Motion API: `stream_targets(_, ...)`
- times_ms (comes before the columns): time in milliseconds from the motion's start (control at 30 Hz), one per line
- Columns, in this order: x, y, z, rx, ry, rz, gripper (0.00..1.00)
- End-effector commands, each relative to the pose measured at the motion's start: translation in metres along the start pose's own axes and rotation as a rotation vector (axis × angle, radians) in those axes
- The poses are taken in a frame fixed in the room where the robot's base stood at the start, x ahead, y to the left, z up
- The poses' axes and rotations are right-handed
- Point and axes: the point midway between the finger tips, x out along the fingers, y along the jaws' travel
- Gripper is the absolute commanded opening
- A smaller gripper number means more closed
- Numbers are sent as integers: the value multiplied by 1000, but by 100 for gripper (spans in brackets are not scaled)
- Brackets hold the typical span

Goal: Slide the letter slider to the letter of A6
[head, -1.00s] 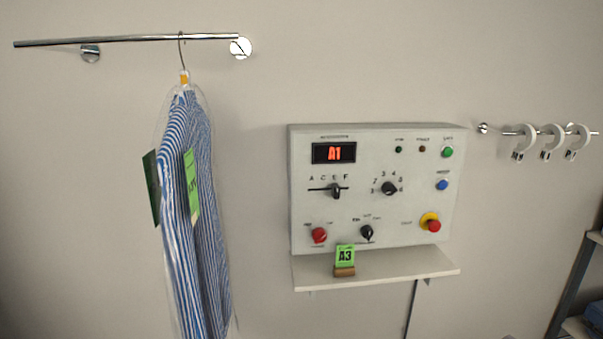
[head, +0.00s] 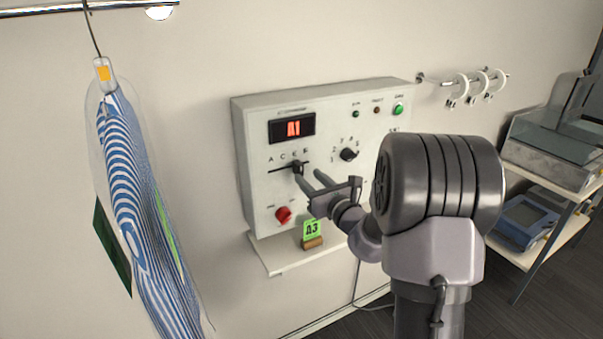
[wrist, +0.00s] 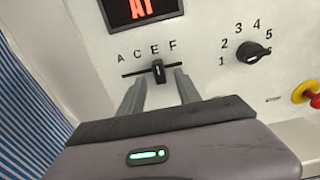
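The letter slider is a black knob (wrist: 158,70) on a dark horizontal slot, below the printed letters A, C, E, F. In the wrist view it stands below E. It also shows in the head view (head: 298,167). The panel's display (head: 293,128) reads A1 in red. My gripper (wrist: 160,78) is open, with one finger to the left of the knob and one to the right, tips just below it in the picture. I cannot tell whether either finger touches it. In the head view, my gripper (head: 310,177) is close to the panel face.
A number dial (wrist: 252,52) is right of the slider. A red knob (head: 283,215) is below it. A green A3 tag (head: 312,230) stands on the shelf (head: 275,262). A striped garment (head: 140,200) hangs at left. A cart with devices (head: 530,220) is at right.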

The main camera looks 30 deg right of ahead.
Motion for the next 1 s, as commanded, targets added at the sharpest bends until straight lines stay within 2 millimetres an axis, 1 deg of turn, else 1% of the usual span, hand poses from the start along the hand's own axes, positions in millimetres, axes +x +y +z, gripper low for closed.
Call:
stream_targets(33,11,2,-1,0,0,3,40)
stream_targets(100,23,1,-1,-1,0,2,40)
stream_targets(200,34,1,0,0,1,2,40)
stream_targets(333,40,1,0,0,0,1,40)
stream_targets(533,40,1,0,0,0,1,40)
stream_targets(567,40,1,0,0,0,1,36)
stream_targets(600,40,1,0,0,0,1,28)
stream_targets(667,40,1,0,0,0,2,16)
stream_targets(733,40,1,0,0,1,2,3)
stream_targets(767,40,1,0,0,0,2,0)
stream_targets(1000,40,1,0,0,1,2,0)
